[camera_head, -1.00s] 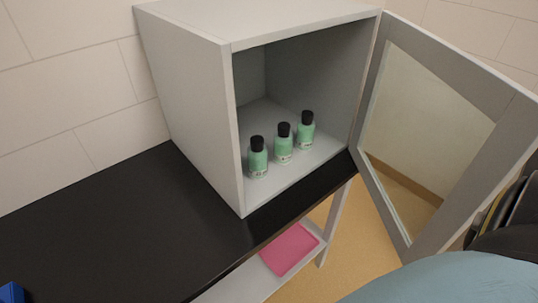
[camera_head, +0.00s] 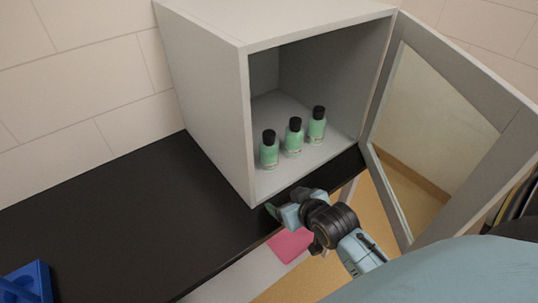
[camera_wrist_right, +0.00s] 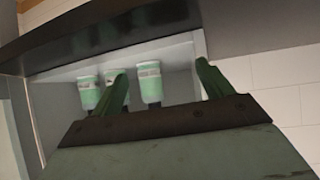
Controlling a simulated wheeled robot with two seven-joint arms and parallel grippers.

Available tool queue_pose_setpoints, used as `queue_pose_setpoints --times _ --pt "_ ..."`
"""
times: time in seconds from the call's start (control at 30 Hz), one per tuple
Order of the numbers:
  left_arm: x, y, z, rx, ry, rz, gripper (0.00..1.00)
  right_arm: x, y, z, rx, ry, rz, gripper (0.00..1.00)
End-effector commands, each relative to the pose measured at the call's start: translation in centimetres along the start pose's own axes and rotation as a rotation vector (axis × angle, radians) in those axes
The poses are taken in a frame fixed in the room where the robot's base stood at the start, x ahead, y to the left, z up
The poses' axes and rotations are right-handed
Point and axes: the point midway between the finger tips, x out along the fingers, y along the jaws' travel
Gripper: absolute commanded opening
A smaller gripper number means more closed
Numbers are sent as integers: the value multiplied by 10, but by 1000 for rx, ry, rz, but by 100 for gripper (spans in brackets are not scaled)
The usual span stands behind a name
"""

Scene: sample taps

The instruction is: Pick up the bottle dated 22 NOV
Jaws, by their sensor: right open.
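Three green bottles with black caps stand upright in a row inside the open cabinet: the near-left bottle (camera_head: 269,153), the middle bottle (camera_head: 293,140) and the far-right bottle (camera_head: 316,128). Their labels are too small to read, so I cannot tell which is dated 22 NOV. My right gripper (camera_head: 274,210) is outside the cabinet, just in front of its lower front edge, apart from the bottles. In the right wrist view, where the scene appears upside down, my right gripper's green fingers (camera_wrist_right: 164,80) are spread with nothing held, and bottles show beyond them. My left gripper is out of view.
The grey cabinet (camera_head: 205,95) stands on a black counter (camera_head: 120,215). Its glazed door (camera_head: 430,130) is swung open to the right. A blue holder (camera_head: 28,283) sits at the counter's lower left. A pink item (camera_head: 290,245) lies on a lower shelf. The counter's middle is clear.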

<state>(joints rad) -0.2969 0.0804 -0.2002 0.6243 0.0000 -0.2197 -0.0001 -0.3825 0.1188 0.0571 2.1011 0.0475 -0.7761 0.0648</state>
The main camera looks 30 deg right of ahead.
Motion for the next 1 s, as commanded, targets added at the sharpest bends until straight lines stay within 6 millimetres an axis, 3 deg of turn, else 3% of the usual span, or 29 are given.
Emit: queue_pose_setpoints --times 0.1,0.3,0.43,0.7,1.0 --pt "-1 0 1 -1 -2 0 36 4 20 -40 32 154 29 79" --pt "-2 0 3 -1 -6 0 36 4 39 -78 62 309 54 79" --pt "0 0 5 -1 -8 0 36 19 42 -86 65 328 57 79" --pt "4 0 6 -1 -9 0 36 66 45 -100 65 324 57 79" --pt "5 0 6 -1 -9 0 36 86 46 -106 64 322 56 79"
